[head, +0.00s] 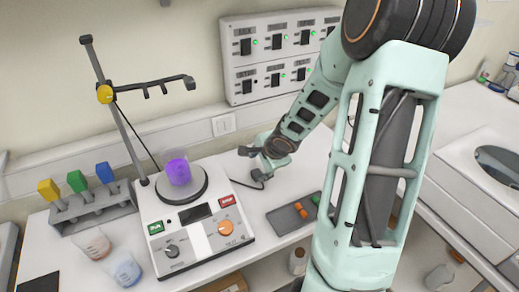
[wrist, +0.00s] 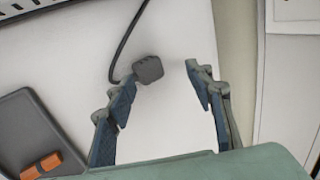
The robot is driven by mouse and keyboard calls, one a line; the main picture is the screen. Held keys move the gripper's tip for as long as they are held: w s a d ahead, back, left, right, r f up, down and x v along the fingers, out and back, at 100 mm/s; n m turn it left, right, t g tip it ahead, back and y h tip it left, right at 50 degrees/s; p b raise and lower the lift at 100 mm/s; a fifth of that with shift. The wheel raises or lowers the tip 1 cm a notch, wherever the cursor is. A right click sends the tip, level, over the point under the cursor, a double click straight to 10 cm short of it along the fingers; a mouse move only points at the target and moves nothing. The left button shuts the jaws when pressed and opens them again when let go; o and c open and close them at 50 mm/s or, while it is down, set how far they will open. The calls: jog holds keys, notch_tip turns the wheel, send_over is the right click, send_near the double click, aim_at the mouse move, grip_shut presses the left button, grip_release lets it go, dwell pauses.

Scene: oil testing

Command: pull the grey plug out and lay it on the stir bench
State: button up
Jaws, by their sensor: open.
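The grey plug (wrist: 148,69) lies on the white stir bench (wrist: 60,45), with its dark cord running up and away in the wrist view. In the head view the plug (head: 258,175) is small and dark, below my gripper (head: 252,160). My gripper also shows in the wrist view (wrist: 160,76), with its two fingers spread wide. The plug lies between and just past the fingertips, closer to the left one, and neither finger grips it. The wall socket (head: 223,124) behind the bench has no plug in it.
A stirrer (head: 200,235) with a purple beaker (head: 178,170) stands left of my gripper. A dark tray (head: 285,217) with orange pieces lies in front; it also shows in the wrist view (wrist: 28,118). A switch panel (head: 275,55) hangs on the wall. Bare bench surrounds the plug.

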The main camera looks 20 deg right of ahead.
jog(key=shift+w+d+r, duration=0.1)
jog(key=shift+d+r, duration=0.05)
jog(key=shift+r, duration=1.15)
jog(key=shift+d+r, duration=0.1)
jog(key=shift+r, duration=1.15)
jog(key=shift+a+r, duration=0.15)
jog(key=shift+r, duration=0.6)
